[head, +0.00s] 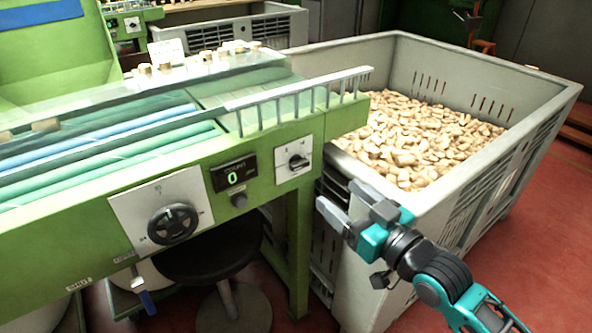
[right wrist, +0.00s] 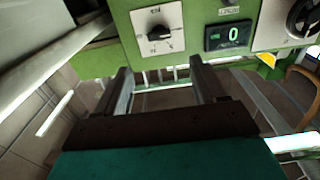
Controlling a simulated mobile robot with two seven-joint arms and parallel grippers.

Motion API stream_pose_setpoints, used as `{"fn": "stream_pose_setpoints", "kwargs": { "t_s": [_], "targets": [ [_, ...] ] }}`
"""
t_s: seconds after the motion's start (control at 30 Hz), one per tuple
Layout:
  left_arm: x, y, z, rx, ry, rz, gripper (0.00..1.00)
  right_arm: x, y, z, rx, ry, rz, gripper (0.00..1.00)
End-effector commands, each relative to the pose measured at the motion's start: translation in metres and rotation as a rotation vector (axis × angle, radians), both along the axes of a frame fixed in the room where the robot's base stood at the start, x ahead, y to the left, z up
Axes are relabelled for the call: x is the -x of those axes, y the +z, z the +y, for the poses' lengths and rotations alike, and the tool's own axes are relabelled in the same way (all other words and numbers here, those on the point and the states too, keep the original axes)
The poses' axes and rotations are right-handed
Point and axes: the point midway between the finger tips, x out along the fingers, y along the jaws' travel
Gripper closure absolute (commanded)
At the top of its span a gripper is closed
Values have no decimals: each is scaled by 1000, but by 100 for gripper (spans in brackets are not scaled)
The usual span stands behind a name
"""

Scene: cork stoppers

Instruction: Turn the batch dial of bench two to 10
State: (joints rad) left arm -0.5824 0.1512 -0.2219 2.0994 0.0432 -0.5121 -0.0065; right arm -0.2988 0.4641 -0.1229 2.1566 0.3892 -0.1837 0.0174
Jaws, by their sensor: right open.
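The green bench front carries a small black rotary knob (head: 298,162) on a white plate, with marks around it too small to read. The knob also shows upper middle in the right wrist view (right wrist: 160,33). Left of it is a dark display (head: 234,172) reading 0 in green. Further left is a larger black dial (head: 172,223) on a white plate. I cannot tell from the lettering which is the batch dial. My right gripper (head: 338,196) is open and empty, below and right of the small knob, apart from it. My left gripper is out of view.
A large grey crate (head: 480,225) full of corks (head: 420,135) stands right of the bench, close to my right arm. A round dark stool (head: 210,255) is under the bench. A blue-handled valve (head: 146,297) hangs lower left. Red floor is free at right.

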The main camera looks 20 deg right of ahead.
Motion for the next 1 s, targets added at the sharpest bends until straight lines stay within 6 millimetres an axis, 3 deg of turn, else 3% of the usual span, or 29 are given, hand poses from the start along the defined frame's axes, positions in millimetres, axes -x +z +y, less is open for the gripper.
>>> {"fn": "stream_pose_setpoints", "kwargs": {
  "t_s": [0.6,0.8,1.0],
  "targets": [
    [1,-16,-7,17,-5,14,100,-91,-1,33,0,0,0,30],
    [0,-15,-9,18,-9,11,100,-108,-1,39,2,0,2,30],
    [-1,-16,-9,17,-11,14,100,-112,0,41,2,1,2,30]
  ]
}}
